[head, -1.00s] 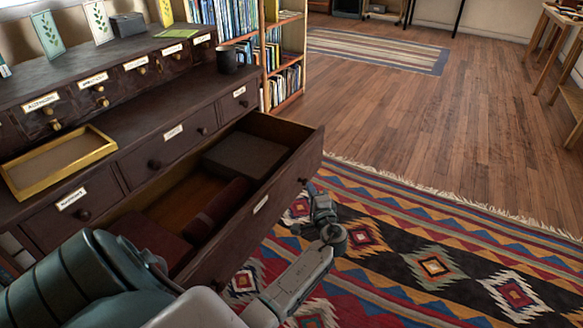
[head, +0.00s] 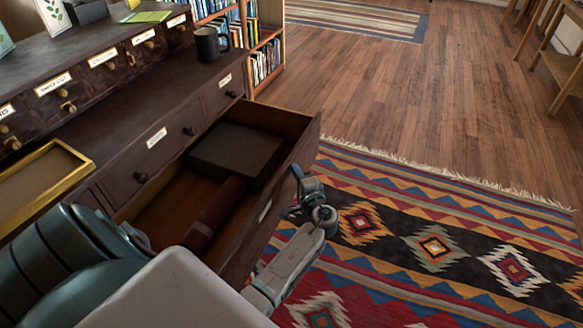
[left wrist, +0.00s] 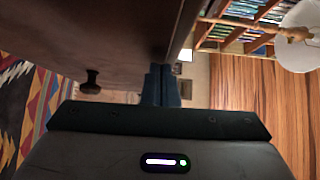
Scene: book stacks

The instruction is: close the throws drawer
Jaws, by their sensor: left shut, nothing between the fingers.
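A long dark wooden drawer (head: 233,250) stands pulled out from the cabinet, with a pale label on its front that I cannot read. Inside lie a dark flat box (head: 236,152) and a dark red roll (head: 214,212). My left gripper (head: 297,174) is shut and empty, outside the drawer front near its far right end. In the left wrist view, the shut fingers (left wrist: 160,86) are close beside the dark front, with a round knob (left wrist: 91,80) to their left. I cannot tell whether they touch the wood. My right gripper is not in view.
The cabinet top holds a yellow-rimmed tray (head: 78,165) and a dark mug (head: 209,44). A bookshelf (head: 266,50) stands beyond the cabinet. A patterned rug (head: 430,245) and open wooden floor (head: 420,110) lie to the right.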

